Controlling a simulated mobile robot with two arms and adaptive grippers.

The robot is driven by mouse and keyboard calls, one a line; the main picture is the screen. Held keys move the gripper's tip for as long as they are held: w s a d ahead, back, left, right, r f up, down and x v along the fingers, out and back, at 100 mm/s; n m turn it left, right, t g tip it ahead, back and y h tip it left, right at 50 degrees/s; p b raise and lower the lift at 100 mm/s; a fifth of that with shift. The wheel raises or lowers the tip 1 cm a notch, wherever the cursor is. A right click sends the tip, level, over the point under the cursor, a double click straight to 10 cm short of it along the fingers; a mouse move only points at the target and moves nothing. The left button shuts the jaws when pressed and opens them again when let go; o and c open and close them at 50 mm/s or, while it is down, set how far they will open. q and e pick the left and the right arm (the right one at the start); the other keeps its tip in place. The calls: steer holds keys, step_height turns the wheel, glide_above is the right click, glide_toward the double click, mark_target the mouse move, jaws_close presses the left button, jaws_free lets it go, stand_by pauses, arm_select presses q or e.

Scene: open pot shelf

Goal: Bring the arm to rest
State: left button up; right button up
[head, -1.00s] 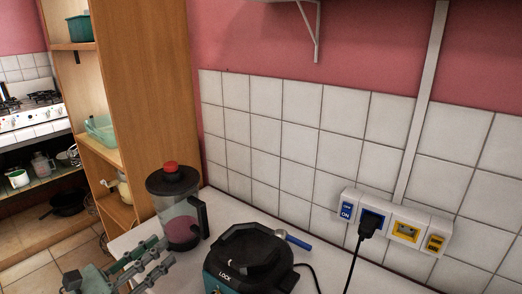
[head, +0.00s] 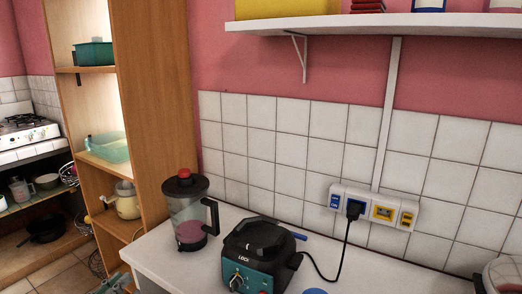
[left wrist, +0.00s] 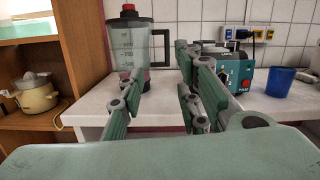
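My left gripper (left wrist: 158,85) is open in the left wrist view. Its two green-grey fingers stand apart with nothing held between them. They point toward the counter (left wrist: 88,104), with the blender jug (left wrist: 124,42) behind the left finger and the teal-and-black blender base (left wrist: 232,72) behind the right one. In the head view only a small part of the left gripper (head: 116,284) shows at the bottom left, in front of the counter's left end. My right gripper is not in view.
The wooden shelf unit (head: 160,110) stands left of the counter, holding a green basket (head: 94,53), a glass dish (head: 108,147) and a cream juicer (head: 127,200). A blue cup (left wrist: 279,81) stands right of the blender base. A white wall shelf (head: 380,25) hangs above.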

arm_select(q)
steer(key=w+a+f+n+y, duration=0.2)
steer(key=a+f+n+y, duration=0.1)
steer(key=f+n, duration=0.4)
steer(key=w+a+f+n+y, duration=0.1)
steer(key=a+f+n+y, duration=0.2)
steer(key=f+n, duration=0.45)
steer(key=s+a+f+n+g+y, duration=0.1)
steer(key=s+f+n+g+y, duration=0.3)
steer(key=f, duration=0.8)
steer(key=s+f+n, duration=0.2)
steer(key=f+n, duration=0.4)
steer(key=f, duration=0.6)
steer(key=s+d+f+n+g+p, duration=0.1)
steer(key=s+d+f+n+g, duration=0.25)
steer(key=s+f, duration=0.55)
steer(key=s+d+f+n+g, duration=0.25)
steer(key=s+f+n, duration=0.25)
steer(key=s+f, duration=0.4)
steer(key=s+d+f+n+g, duration=0.2)
steer(key=s+f, duration=0.3)
steer(key=s, duration=0.4)
steer(key=s+d+f+n+g, duration=0.3)
steer(key=s+d+f+g, duration=0.1)
steer(key=s, duration=0.6)
steer(key=shift+s+d+f+n, duration=0.15)
steer(key=shift+d+f+n, duration=0.2)
steer(key=shift+d, duration=0.25)
